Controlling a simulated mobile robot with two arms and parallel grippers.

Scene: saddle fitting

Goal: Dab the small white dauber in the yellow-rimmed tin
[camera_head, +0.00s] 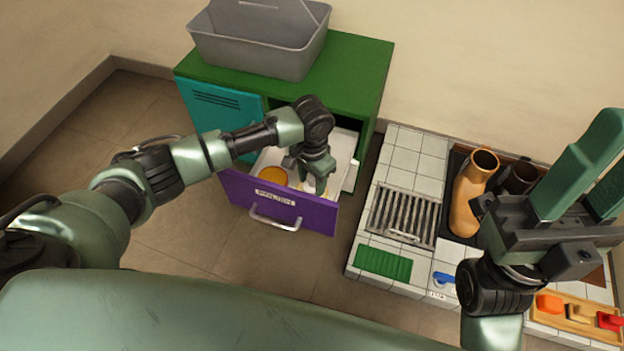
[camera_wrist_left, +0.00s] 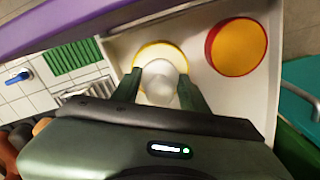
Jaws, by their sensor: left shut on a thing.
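My left gripper (camera_head: 315,186) reaches down into the open purple-fronted drawer (camera_head: 280,203). In the left wrist view its green fingers (camera_wrist_left: 160,88) are shut on the small white dauber (camera_wrist_left: 160,78). The dauber is in front of the yellow-rimmed tin (camera_wrist_left: 161,47), which has a pale inside and is partly hidden by it. I cannot tell whether the dauber's lower end touches the tin's contents. A red-rimmed tin with orange contents (camera_wrist_left: 237,46) stands beside it, also seen in the head view (camera_head: 272,177). My right gripper (camera_head: 610,150) is open and empty, raised over the tiled bench.
The green cabinet (camera_head: 358,70) holds the drawer, with a grey tote (camera_head: 260,45) on top and a teal door (camera_head: 222,110). The tiled bench (camera_head: 402,158) carries a grate (camera_head: 402,215), a green ribbed mat (camera_head: 383,263), tan boots (camera_head: 470,190) and a wooden tray (camera_head: 575,318).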

